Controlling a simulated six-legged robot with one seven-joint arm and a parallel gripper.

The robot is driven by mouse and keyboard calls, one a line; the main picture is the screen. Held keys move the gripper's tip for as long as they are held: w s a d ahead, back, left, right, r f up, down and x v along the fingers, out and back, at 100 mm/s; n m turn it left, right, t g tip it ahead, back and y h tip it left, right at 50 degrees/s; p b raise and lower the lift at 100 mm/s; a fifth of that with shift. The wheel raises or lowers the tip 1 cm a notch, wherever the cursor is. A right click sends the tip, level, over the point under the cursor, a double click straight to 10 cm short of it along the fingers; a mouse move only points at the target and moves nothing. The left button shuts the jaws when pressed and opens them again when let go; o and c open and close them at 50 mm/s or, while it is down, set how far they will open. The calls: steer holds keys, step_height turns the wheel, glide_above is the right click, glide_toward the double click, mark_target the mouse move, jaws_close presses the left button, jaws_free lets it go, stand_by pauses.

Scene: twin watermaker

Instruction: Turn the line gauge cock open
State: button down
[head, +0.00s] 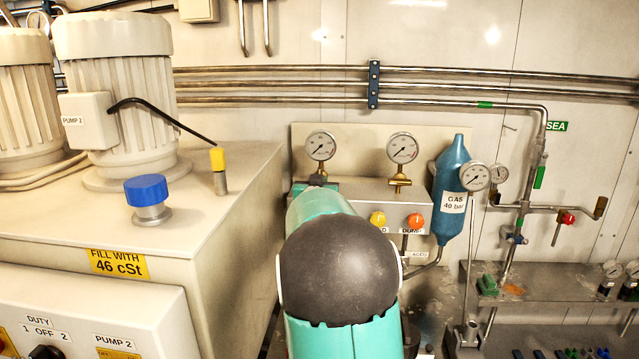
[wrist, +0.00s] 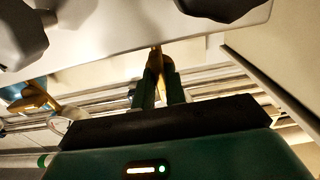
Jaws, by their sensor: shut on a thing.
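In the head view two round gauges stand over the manifold block: the left gauge (head: 320,146) and the right gauge (head: 402,148). A brass cock (head: 397,184) shows under the right gauge. The cock under the left gauge is mostly hidden behind my teal arm, whose far end reaches up to it. In the wrist view my gripper (wrist: 159,82) is shut on a brass cock handle (wrist: 156,62), which stands between the two dark green fingers. A second brass cock (wrist: 38,97) shows apart at the left. I cannot read the held cock's position.
A yellow knob (head: 378,219) and an orange knob (head: 415,221) sit on the block close to my arm's right. A blue gas bottle (head: 452,190) stands further right. The tank (head: 230,205) with pump motors fills the left. Pipes (head: 300,85) run along the wall above.

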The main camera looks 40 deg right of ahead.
stand_by(0.4)
steer(key=c, duration=1.4)
jaws_free()
steer(key=shift+c, duration=0.2)
steer(key=shift+a, duration=0.1)
steer(key=v, duration=1.3)
steer(key=shift+s+a, duration=0.25)
